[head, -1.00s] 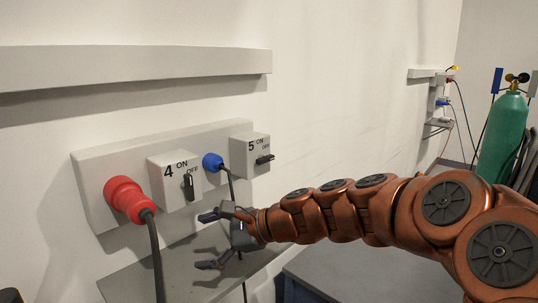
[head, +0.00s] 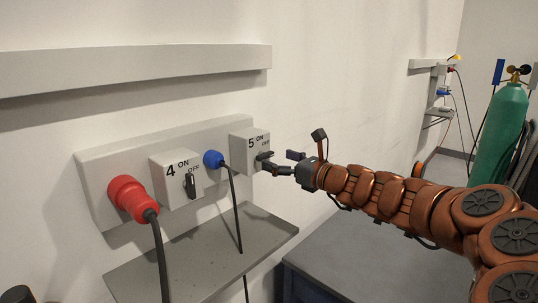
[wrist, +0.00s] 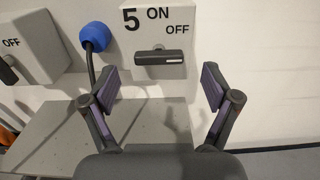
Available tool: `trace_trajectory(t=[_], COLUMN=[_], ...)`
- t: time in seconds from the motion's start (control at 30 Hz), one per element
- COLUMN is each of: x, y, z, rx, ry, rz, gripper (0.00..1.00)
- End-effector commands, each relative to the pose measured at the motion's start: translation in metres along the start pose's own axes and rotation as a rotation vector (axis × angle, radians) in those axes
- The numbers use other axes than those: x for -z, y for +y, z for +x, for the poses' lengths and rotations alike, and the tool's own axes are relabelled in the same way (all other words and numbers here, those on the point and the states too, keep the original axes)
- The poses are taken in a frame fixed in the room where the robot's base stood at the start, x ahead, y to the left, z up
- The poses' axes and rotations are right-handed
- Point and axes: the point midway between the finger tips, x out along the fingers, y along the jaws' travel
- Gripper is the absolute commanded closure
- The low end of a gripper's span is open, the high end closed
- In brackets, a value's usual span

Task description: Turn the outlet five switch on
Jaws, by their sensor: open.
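The outlet five switch box (head: 243,150) is grey, marked 5, ON and OFF, at the right end of the wall panel. Its dark handle (wrist: 160,57) lies level in the wrist view, with ON above it and OFF above right. My gripper (head: 281,162) is open and empty in front of this box. In the wrist view its two fingers (wrist: 160,82) are spread to the left and right, a little below the handle. I see no contact with it. In the head view a finger partly overlaps the handle area.
A red plug (head: 130,198) and a blue plug (head: 213,159) with hanging cables sit in the panel. A grey shelf (head: 200,255) juts out below. A green cylinder (head: 498,135) stands far right.

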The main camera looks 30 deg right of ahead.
Motion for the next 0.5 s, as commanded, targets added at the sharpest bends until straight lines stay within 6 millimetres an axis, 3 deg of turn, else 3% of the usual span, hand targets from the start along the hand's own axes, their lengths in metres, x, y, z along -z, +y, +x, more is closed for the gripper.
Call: trace_trajectory(t=[0.2, 0.5], x=[-0.001, 0.001], y=[0.002, 0.002], z=[0.023, 0.038], rx=[-0.005, -0.003], ry=[0.001, 0.002], rz=[0.001, 0.000], gripper=[0.12, 0.12])
